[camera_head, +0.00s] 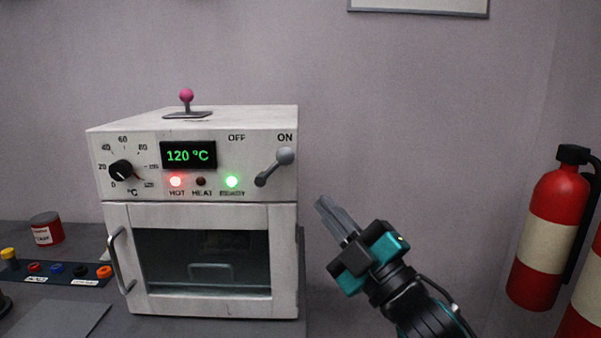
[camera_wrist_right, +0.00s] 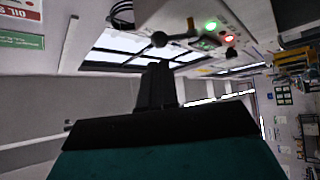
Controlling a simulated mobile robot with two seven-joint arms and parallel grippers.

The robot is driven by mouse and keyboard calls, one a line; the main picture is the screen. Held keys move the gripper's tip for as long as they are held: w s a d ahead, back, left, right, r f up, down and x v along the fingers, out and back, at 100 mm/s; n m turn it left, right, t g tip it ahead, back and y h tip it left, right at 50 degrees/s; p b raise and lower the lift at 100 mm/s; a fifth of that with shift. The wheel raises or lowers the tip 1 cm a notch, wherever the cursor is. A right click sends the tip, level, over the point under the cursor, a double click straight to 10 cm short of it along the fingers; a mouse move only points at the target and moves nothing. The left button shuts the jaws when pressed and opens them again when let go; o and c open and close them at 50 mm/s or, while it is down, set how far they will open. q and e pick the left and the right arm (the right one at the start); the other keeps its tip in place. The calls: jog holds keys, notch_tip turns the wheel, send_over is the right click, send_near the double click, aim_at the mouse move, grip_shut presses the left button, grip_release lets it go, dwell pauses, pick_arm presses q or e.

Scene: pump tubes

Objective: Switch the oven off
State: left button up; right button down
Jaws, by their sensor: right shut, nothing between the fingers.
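The white oven (camera_head: 115,215) stands on the bench at the left of the head view. Its display (camera_head: 188,156) reads 120 °C. The HOT lamp (camera_head: 175,181) glows red, the READY lamp (camera_head: 232,181) glows green, and the HEAT lamp (camera_head: 201,181) is dark. The grey switch lever (camera_head: 275,166) leans up to the right, its knob under ON. My right gripper (camera_head: 327,208) is shut and empty, to the right of the oven front and below the lever, apart from it. The lever (camera_wrist_right: 162,39) also shows in the wrist view, beyond the fingers. My left gripper is not in view.
The oven door is closed, with a handle (camera_head: 121,260) at its left. A pink-knobbed lever (camera_head: 186,97) stands on the oven top. A red can (camera_head: 46,229) and a strip of coloured plugs (camera_head: 60,269) lie left. Red fire extinguishers (camera_head: 549,220) stand at the right.

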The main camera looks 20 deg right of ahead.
aim_at(289, 163)
jog(key=x, duration=0.6)
jog(key=shift+w+a+r+p, duration=0.15)
jog(key=shift+w+r+p, duration=0.05)
jog(key=shift+w+p, duration=0.1)
jog(key=shift+w+a+r, duration=0.25)
jog(key=shift+w, duration=0.35)
